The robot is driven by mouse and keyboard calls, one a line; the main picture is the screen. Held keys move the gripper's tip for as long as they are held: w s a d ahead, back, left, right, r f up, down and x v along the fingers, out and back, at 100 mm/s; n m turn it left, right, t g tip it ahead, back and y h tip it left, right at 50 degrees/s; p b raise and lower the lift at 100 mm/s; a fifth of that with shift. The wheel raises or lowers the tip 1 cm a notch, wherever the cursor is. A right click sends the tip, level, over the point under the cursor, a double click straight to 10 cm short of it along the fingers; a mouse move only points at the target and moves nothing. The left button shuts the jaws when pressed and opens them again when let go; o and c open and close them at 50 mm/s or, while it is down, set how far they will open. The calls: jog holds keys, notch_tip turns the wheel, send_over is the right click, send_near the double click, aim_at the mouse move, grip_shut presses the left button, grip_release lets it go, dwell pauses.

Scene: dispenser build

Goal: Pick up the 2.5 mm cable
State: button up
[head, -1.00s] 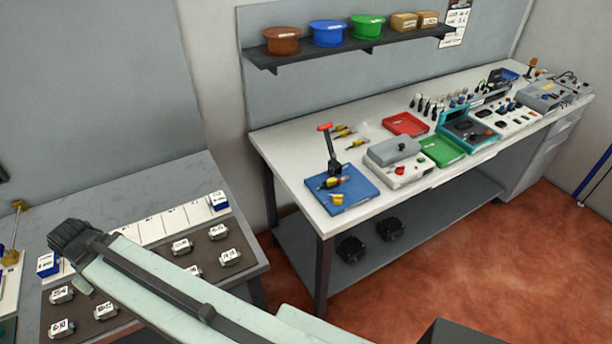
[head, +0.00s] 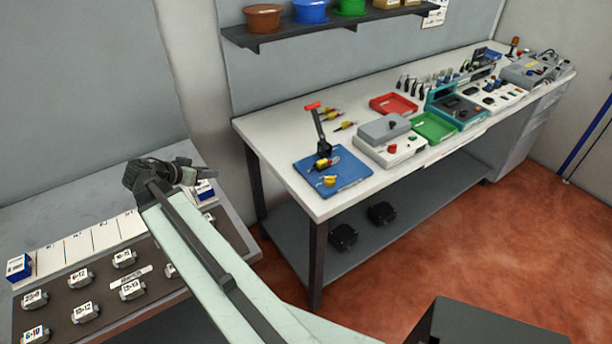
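I cannot make out which thing is the 2.5 mm cable. A row of small dark cable-like pieces (head: 411,84) stands at the back of the white workbench (head: 272,127), too small to read any size. A few yellow-ended tools (head: 345,126) lie near the bench's left end. My gripper (head: 190,172) is at the end of my raised pale arm, above the left grey table and left of the workbench. It is seen small and side-on, touching none of the bench items. I cannot see whether its fingers are open.
A blue mat (head: 345,179) with a red-handled black press (head: 319,132) is at the bench's near left corner. Beside it are a grey-lidded box (head: 388,146), a green tray (head: 436,127) and a red tray (head: 393,104). Labelled blocks (head: 132,289) lie on the left table.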

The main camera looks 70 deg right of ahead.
jog(key=s+d+f+m+g+h+b, duration=0.1)
jog(key=s+d+m+g+b, duration=0.1)
jog(key=s+d, duration=0.5)
jog(key=s+d+f+m+g+b, duration=0.2)
jog(key=s+d, duration=0.5)
jog(key=d, duration=0.1)
jog(key=m+g+b, duration=0.2)
send_near(324, 160)
jog(key=shift+s+d, duration=0.55)
jog(key=shift+d, duration=0.1)
jog(key=shift+y, duration=0.3)
jog(key=b+x, duration=0.3)
jog(key=x, duration=0.4)
jog(key=shift+d+f, duration=0.25)
jog(key=shift+d, duration=0.05)
jog(key=shift+s+r, duration=0.1)
jog(key=shift+r, duration=0.05)
grip_shut()
